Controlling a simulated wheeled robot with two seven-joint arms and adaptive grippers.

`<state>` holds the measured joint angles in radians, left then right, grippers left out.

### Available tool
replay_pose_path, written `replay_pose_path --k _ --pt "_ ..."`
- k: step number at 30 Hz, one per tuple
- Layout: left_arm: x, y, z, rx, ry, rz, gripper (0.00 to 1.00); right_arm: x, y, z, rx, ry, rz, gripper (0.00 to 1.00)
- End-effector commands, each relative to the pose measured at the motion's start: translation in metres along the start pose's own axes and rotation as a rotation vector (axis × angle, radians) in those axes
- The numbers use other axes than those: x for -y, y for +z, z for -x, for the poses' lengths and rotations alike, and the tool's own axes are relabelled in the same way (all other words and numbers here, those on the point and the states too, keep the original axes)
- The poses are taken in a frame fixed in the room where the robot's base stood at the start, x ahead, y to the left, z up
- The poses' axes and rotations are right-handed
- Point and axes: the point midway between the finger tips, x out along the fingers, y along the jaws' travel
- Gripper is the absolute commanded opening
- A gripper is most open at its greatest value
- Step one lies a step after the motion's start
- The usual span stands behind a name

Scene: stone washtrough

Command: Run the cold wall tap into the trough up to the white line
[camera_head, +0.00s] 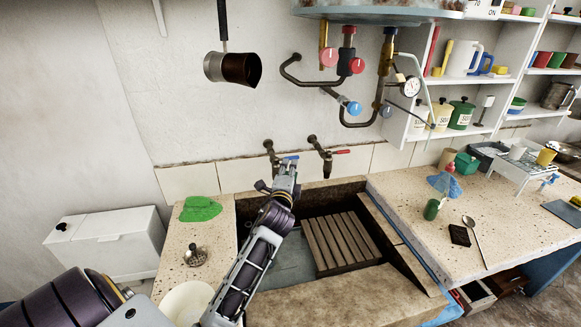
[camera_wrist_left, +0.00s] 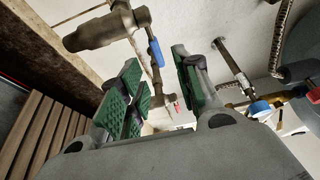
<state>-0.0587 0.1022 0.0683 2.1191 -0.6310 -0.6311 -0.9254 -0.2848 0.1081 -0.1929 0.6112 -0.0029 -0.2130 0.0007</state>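Two wall taps stick out above the stone trough (camera_head: 344,295). The left one, the cold tap (camera_head: 270,148), has a blue lever (camera_head: 290,158); the right one (camera_head: 318,146) has a red lever. My left gripper (camera_head: 286,170) is at the cold tap, over the trough's back edge. In the left wrist view my gripper (camera_wrist_left: 157,68) is open, with green pads apart. The blue lever (camera_wrist_left: 155,50) shows in the gap near the fingertips; I cannot tell whether it touches a pad. I make out no running water and no white line. My right gripper is not in view.
A wooden slatted rack (camera_head: 342,240) lies in the trough's right part. A green cloth (camera_head: 200,208) and a drain strainer (camera_head: 195,255) lie on the left ledge. Pipes with red and blue valves (camera_head: 354,107) hang above. The right counter (camera_head: 400,190) holds several small items.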

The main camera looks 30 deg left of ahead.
Motion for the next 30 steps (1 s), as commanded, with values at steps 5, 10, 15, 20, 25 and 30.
replay_pose_path --k 5,10,15,20,25,30 --pt "0.000 -0.001 0.017 -0.002 0.000 0.000 0.33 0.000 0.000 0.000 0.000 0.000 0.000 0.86" --pt "0.001 -0.001 0.027 -0.002 -0.001 0.001 0.33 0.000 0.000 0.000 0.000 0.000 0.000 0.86" --pt "0.001 -0.001 0.030 -0.002 -0.001 0.001 0.33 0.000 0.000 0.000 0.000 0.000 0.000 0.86" --pt "0.001 -0.001 0.030 -0.002 -0.001 0.001 0.33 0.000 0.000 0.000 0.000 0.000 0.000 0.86" --pt "0.001 -0.001 0.030 -0.002 -0.001 0.001 0.33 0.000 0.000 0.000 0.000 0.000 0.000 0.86" --pt "0.001 -0.001 0.030 -0.002 -0.001 0.001 0.33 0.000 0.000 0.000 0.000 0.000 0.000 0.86"
